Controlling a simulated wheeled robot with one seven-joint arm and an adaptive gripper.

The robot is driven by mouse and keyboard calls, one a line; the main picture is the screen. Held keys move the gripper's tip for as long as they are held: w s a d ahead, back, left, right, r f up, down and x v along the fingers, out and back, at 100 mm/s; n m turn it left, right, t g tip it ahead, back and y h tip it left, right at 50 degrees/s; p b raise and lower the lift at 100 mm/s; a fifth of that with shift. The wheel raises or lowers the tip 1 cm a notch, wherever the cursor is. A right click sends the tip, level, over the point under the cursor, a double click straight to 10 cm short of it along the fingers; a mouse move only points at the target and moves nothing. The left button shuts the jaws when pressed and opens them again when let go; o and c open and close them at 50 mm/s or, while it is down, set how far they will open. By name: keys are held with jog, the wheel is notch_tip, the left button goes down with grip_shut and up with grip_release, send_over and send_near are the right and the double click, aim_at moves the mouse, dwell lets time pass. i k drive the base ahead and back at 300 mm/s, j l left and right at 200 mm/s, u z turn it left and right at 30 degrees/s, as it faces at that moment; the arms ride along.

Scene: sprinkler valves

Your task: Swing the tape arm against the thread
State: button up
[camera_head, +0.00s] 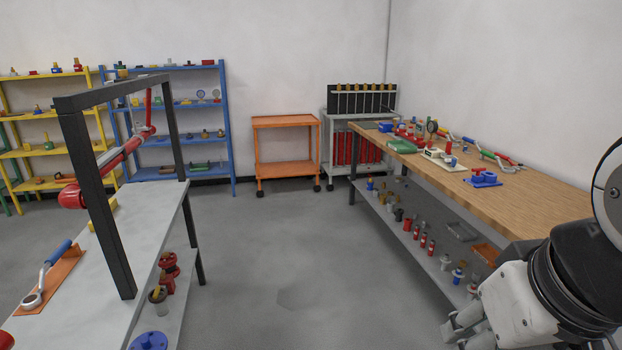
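My gripper (462,326) shows at the lower right, pointing down and left, away from both benches' tops. Its fingers are partly cut off by the bottom edge, so I cannot tell whether they are open or shut. I cannot pick out the tape arm or the thread for certain. On the left bench, a curved metal arm with a blue handle (59,252) lies on an orange plate (68,268). On the right bench, a pale plate with small fittings (433,154) sits near a blue fixture with a red top (483,178).
The left bench (92,290) carries a black frame (95,205) with a red pipe (125,153). The wooden bench (535,195) runs along the right wall, with fittings on its lower shelf. An orange cart (285,170) stands at the back. The floor between the benches is clear.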

aim_at(453, 161)
jog(key=i+z, duration=0.15)
jog(key=i, duration=0.8)
jog(key=i+j+z, duration=0.15)
jog(key=i, duration=0.8)
jog(key=i+z, duration=0.15)
jog(key=i, duration=0.4)
jog(key=i+z, duration=0.15)
jog(key=i, duration=0.4)
jog(key=i+j+z, duration=0.2)
jog(key=i, duration=0.35)
jog(key=i+j+z, duration=0.15)
jog(key=i, duration=0.45)
